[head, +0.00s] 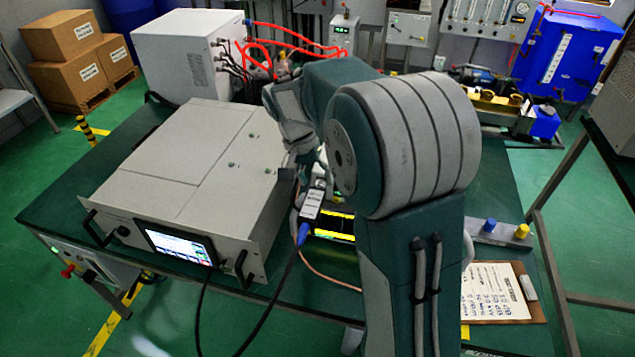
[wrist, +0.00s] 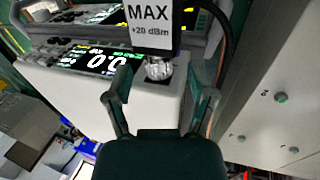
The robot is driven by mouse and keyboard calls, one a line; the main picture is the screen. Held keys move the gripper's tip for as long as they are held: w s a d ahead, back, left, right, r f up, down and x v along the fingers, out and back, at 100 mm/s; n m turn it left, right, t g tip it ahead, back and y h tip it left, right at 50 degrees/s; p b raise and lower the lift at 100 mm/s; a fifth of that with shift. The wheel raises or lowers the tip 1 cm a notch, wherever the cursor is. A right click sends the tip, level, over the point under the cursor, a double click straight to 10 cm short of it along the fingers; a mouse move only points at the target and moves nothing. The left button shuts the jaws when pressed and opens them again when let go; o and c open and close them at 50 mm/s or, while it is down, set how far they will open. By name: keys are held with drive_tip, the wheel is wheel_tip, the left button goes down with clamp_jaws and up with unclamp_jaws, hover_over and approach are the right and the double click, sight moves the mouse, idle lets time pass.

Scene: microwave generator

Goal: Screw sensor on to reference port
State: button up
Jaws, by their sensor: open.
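The sensor (head: 312,205) is a slim black body with a white label and a blue cable end. In the wrist view the sensor (wrist: 150,28) reads MAX +20 dBm, and its silvery threaded connector (wrist: 158,69) points at a white housing. My gripper (wrist: 162,92) is open, with its fingers on either side of the connector and housing. I cannot tell whether the connector is seated in a port. The meter (wrist: 100,58) has a lit display reading 0.0. The reference port is not clearly visible. In the head view my arm hides most of the gripper and meter.
The large grey generator (head: 190,170) with a lit screen stands left of my arm. A black cable (head: 270,310) runs from the sensor over the table's front edge. A clipboard (head: 500,292) lies at right. A white box (head: 188,55) with red hoses stands behind.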

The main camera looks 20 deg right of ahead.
drive_tip(key=shift+x, duration=0.85)
clamp_jaws()
drive_tip(key=shift+y, duration=0.3)
drive_tip(key=t+y, duration=0.2)
drive_tip(key=y, duration=0.1)
drive_tip(key=t+y, duration=0.1)
drive_tip(key=shift+s+d+t, duration=0.25)
drive_tip(key=shift+d+t, duration=0.05)
drive_tip(key=shift+d, duration=0.05)
drive_tip(key=shift+s+d+f+t+y, duration=0.1)
drive_tip(key=shift+t+y, duration=0.6)
drive_tip(key=shift+y, duration=0.4)
drive_tip(key=shift+s+f+t+y, duration=0.1)
drive_tip(key=shift+t+y, duration=0.6)
drive_tip(key=shift+y, duration=0.4)
